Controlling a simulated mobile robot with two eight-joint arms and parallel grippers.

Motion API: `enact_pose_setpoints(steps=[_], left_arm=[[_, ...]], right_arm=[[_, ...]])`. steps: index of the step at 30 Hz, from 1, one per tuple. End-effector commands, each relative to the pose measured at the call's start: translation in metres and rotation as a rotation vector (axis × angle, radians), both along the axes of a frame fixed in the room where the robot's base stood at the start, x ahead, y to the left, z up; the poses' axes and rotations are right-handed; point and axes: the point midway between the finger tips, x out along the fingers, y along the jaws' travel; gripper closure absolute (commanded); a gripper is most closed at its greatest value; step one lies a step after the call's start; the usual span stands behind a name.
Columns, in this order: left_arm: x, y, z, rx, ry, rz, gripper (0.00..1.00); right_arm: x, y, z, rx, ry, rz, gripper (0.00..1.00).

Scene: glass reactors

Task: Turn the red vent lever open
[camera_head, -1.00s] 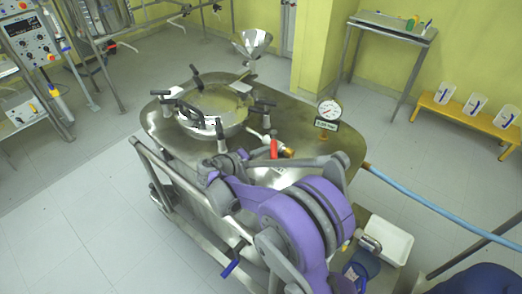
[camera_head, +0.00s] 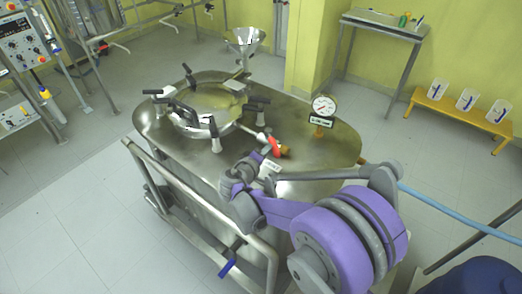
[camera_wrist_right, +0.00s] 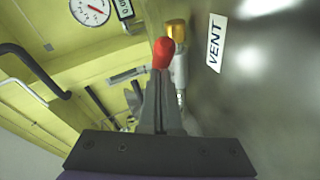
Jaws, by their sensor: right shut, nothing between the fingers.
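The red vent lever (camera_head: 274,146) sits on a brass valve (camera_head: 284,151) on top of the steel reactor (camera_head: 320,160). In the right wrist view the red lever (camera_wrist_right: 163,52) is right at the tips of my right gripper (camera_wrist_right: 161,85), with the brass fitting (camera_wrist_right: 177,30) just behind it. The fingers are shut with nothing between them. Whether they touch the lever I cannot tell. In the head view my right gripper (camera_head: 261,156) is beside the lever, on its near left side. A VENT label (camera_wrist_right: 215,42) is to the right of the valve. My left gripper is not in view.
A round gauge (camera_head: 323,106) stands right of the valve. The round hatch (camera_head: 205,100) with several black-handled clamps is to the left, and a steel funnel (camera_head: 247,40) is behind. A blue hose (camera_head: 450,212) runs off to the right.

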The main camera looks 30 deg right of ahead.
Motion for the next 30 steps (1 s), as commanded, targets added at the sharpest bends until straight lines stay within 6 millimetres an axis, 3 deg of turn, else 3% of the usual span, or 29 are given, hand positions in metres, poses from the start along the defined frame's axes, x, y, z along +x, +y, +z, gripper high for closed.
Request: enact_pose_setpoints(steps=[12,30], left_arm=[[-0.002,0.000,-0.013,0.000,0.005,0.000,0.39],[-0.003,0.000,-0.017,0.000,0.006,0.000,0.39]], right_arm=[[-0.019,-0.040,0.000,-0.001,-0.002,0.359,1.00],[-0.019,-0.063,0.000,0.000,0.001,0.358,1.00]])
